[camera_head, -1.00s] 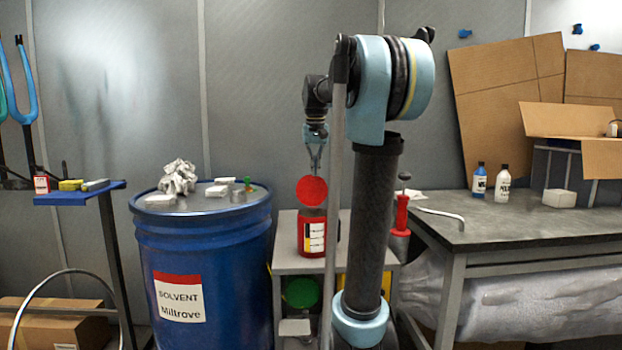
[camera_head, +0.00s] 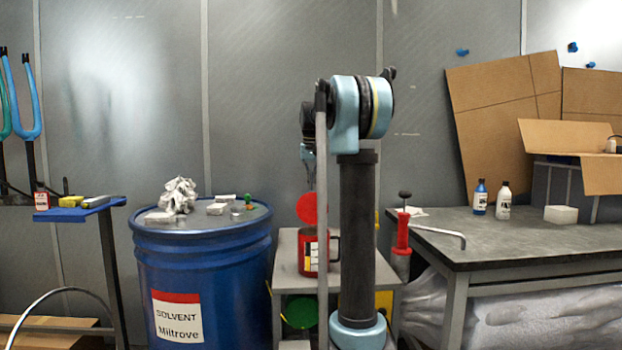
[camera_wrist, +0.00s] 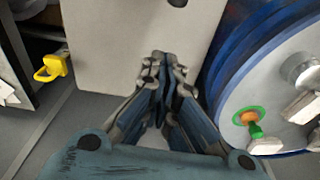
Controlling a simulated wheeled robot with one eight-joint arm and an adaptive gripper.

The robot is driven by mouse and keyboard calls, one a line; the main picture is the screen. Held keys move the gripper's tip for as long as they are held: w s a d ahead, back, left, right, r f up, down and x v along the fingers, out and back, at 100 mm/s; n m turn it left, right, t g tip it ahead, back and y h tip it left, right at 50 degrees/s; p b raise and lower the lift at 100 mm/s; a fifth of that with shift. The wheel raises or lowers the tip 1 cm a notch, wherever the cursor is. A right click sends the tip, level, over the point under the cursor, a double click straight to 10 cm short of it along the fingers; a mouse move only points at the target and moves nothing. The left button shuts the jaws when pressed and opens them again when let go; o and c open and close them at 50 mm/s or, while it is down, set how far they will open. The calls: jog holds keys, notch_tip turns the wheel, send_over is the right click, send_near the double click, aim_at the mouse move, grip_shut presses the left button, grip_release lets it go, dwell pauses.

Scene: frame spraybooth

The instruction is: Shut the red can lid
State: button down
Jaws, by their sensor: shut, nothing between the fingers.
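The red can (camera_head: 309,257), with a white and yellow label, stands upright on a small grey cart. Its round red lid (camera_head: 311,208) stands open, raised nearly on edge above the can. My gripper (camera_head: 311,186) points down just above the lid's upper edge in the head view; I cannot tell whether it touches it. In the wrist view my gripper (camera_wrist: 160,60) is shut and empty over the grey cart top. The can and lid do not show there. My own arm hides part of the can's right side in the head view.
The grey cart (camera_head: 287,275) stands between the blue solvent drum (camera_head: 200,265), which has loose items on top, and the grey workbench (camera_head: 530,240). A red-handled tool (camera_head: 403,232) stands right of my arm. A yellow hook (camera_wrist: 50,68) shows in the wrist view.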

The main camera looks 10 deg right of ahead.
aim_at(312, 208)
jog(key=shift+s+a+f, duration=0.15)
jog(key=shift+s+f, duration=0.7)
jog(key=shift+f, duration=0.1)
jog(key=shift+s+a+f, duration=0.1)
jog(key=shift+s+f, duration=0.75)
jog(key=shift+f, duration=0.05)
jog(key=shift+a, duration=0.1)
jog(key=shift+s+r+t, duration=0.25)
jog(key=shift+s+t, duration=0.05)
jog(key=shift+s, duration=0.05)
